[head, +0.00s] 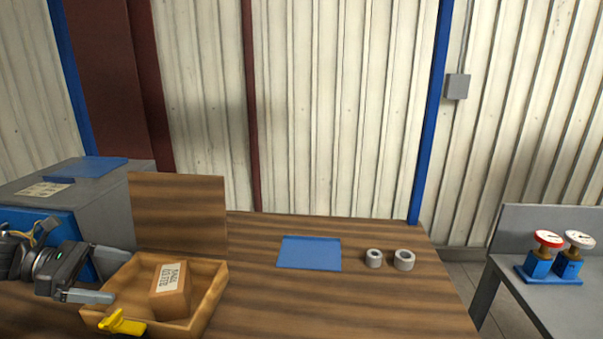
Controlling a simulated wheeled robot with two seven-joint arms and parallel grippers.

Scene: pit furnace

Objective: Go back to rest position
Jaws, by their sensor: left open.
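My left gripper (97,275) comes in from the left edge of the head view. Its fingers are apart and empty, over the left side of an open wooden box (213,300). A small brown block with a white label (170,290) is inside the box, apart from the fingers. The box's wooden lid (178,213) stands upright at its back, and a yellow latch (122,323) is at its front. My right gripper is not in view.
A grey cabinet with a blue front (120,185) stands at left. Two gauges (547,255) (575,255) sit on a grey bench (560,310) at right. The table's middle front is clear.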

